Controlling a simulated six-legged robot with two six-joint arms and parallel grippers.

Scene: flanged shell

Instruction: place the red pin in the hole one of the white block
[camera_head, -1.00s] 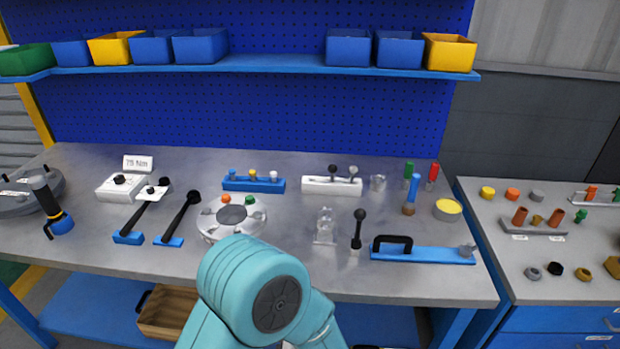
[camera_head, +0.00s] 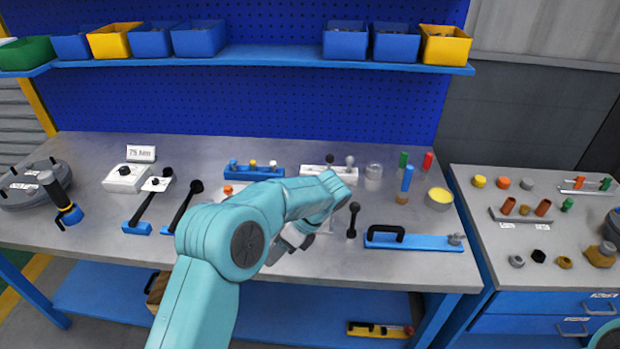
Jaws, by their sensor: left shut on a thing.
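A small red upright cylinder (camera_head: 428,161), which looks like the red pin, stands at the back right of the bench beside a green one (camera_head: 403,160). My left gripper (camera_head: 292,243) points down over the bench in front of the white block. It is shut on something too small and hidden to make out. My right gripper is out of view.
A blue block with knobs (camera_head: 252,172) lies left of the white block. My arm hides the round white fixture.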

